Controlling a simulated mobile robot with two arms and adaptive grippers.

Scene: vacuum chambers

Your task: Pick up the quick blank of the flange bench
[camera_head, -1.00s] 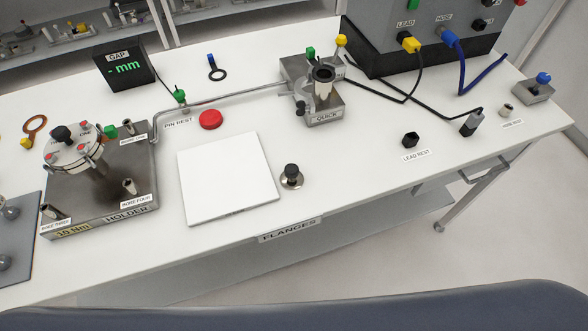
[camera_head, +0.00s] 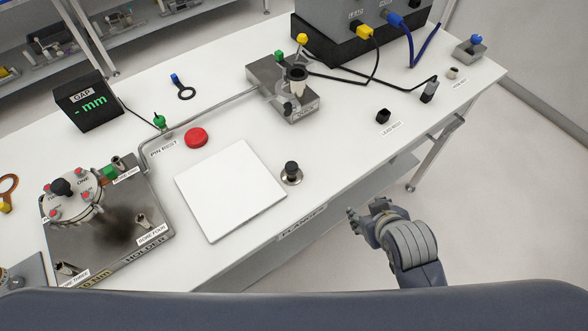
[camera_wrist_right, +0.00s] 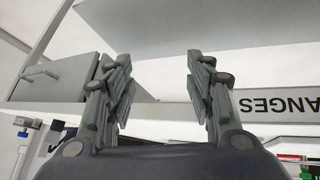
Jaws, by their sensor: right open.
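A small round metal disc with a black knob, which looks like the quick blank (camera_head: 291,174), stands upright on the bench near its front edge, just right of a white square plate (camera_head: 232,190). The fixture labelled QUICK (camera_head: 290,95) stands farther back, with a dark round port on top. My right gripper (camera_head: 366,211) is in front of the bench edge, right of and nearer than the blank, apart from it. In the right wrist view its two fingers (camera_wrist_right: 160,62) are spread with nothing between them, facing the bench's edge and underside. The blank is not visible there. My left gripper is out of view.
The holder (camera_head: 110,220) with a knobbed flange stands at left. A red button (camera_head: 196,138), a metal pin rod and a gap display (camera_head: 87,101) lie behind the plate. Black cables cross the bench behind the QUICK fixture. The bench front edge (camera_head: 300,225) lies between gripper and blank.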

